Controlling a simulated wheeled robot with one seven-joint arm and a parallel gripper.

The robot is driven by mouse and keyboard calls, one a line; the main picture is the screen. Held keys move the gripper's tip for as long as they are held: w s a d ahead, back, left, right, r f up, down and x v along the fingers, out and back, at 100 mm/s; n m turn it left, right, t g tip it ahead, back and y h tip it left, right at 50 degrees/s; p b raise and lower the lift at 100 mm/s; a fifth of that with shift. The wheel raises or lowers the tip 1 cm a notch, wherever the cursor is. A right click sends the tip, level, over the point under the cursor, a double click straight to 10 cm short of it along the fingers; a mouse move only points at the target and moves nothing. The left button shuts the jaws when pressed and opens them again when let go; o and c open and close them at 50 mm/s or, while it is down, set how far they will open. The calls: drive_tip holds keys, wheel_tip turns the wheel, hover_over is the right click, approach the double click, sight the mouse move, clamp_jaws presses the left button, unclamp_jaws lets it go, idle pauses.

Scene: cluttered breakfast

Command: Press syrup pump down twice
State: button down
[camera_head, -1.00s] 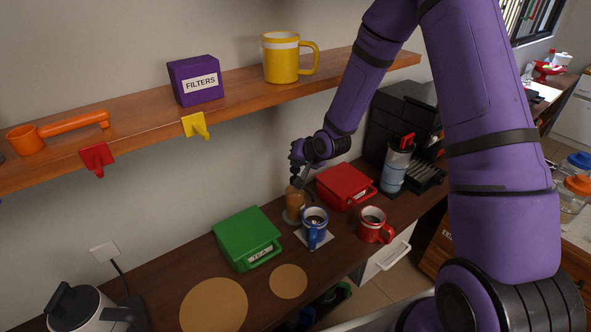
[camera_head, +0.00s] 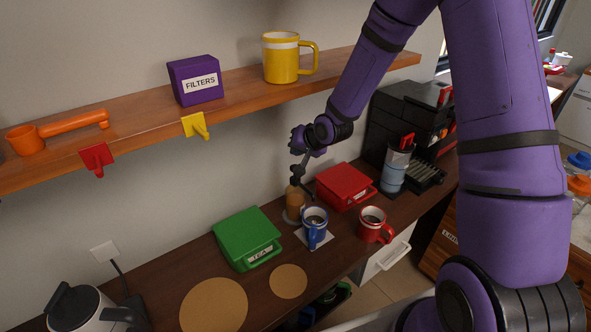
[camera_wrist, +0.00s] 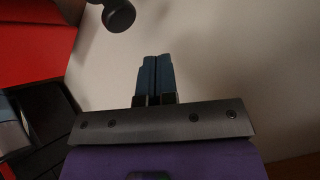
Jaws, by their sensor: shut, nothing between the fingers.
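The syrup bottle (camera_head: 294,203) stands upright on the counter by the wall, amber with a dark pump (camera_head: 297,173) on top. My gripper (camera_head: 305,161) is above the pump, fingers pointing down. In the wrist view its two blue-grey fingers (camera_wrist: 155,77) are together with nothing between them. A round black knob, probably the pump head (camera_wrist: 118,15), shows beyond the fingertips and to their left, apart from them in the picture. Whether the gripper touches the pump is hard to tell in the head view.
A blue mug (camera_head: 315,223) stands in front of the bottle on a pale square coaster (camera_head: 328,240). A red mug (camera_head: 373,223), a red box (camera_head: 343,184) and a green box (camera_head: 246,234) are close around. The wooden shelf (camera_head: 350,67) runs above, holding a yellow mug (camera_head: 281,58).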

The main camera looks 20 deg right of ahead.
wheel_tip(320, 180, up, 4)
drive_tip(key=shift+f, duration=0.1)
idle(0.4)
drive_tip(key=shift+s, duration=0.1)
idle(0.8)
